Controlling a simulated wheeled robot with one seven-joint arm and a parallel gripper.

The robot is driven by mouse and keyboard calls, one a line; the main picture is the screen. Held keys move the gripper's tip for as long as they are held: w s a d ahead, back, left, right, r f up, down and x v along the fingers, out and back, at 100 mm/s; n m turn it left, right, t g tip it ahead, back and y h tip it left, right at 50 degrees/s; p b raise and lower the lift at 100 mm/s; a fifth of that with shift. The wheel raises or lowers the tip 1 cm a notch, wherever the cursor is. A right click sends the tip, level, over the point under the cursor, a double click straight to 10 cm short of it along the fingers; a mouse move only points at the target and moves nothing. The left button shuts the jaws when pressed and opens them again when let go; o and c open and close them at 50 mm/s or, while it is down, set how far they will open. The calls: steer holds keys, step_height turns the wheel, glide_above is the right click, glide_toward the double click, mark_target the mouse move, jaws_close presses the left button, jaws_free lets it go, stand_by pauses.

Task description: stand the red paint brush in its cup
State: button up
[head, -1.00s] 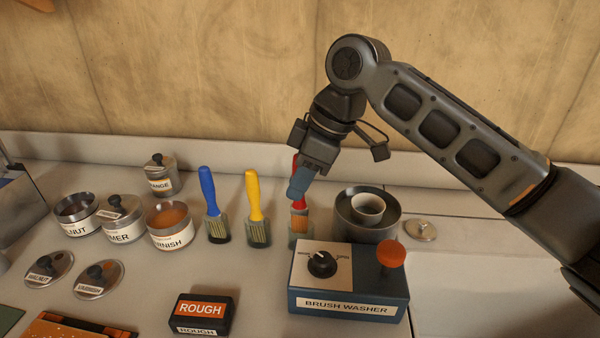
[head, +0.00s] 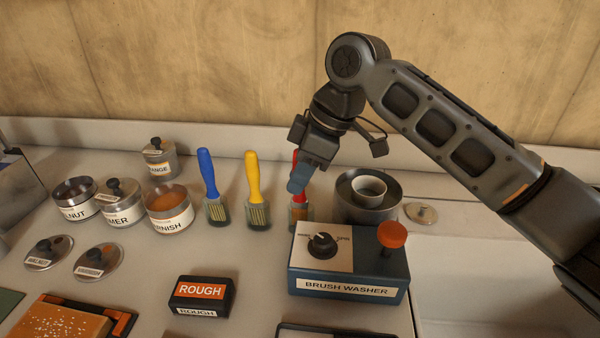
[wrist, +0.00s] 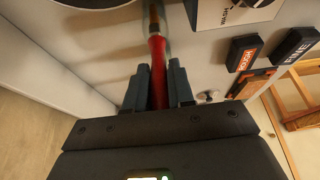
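The red paint brush (head: 297,198) is upright, its red handle up and its orange bristles down. Its bristle end appears within a small clear cup (head: 310,213) behind the brush washer; whether it touches the bottom I cannot tell. My gripper (head: 299,180) is around the upper handle. In the wrist view the red handle (wrist: 158,72) runs between the two fingers (wrist: 158,92), which are close against it.
The yellow brush (head: 253,180) and blue brush (head: 207,175) stand in similar cups to the left. The brush washer (head: 348,272) is directly in front, and a grey round pot (head: 366,206) is close on the right. Tins (head: 168,212) stand at left.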

steer(key=o, duration=0.5)
steer(key=shift+o, duration=0.2)
steer(key=shift+r, duration=0.1)
steer(key=v, duration=0.7)
steer(key=shift+d+r+b, duration=0.2)
steer(key=shift+r+b, duration=0.1)
steer(key=shift+b, duration=0.05)
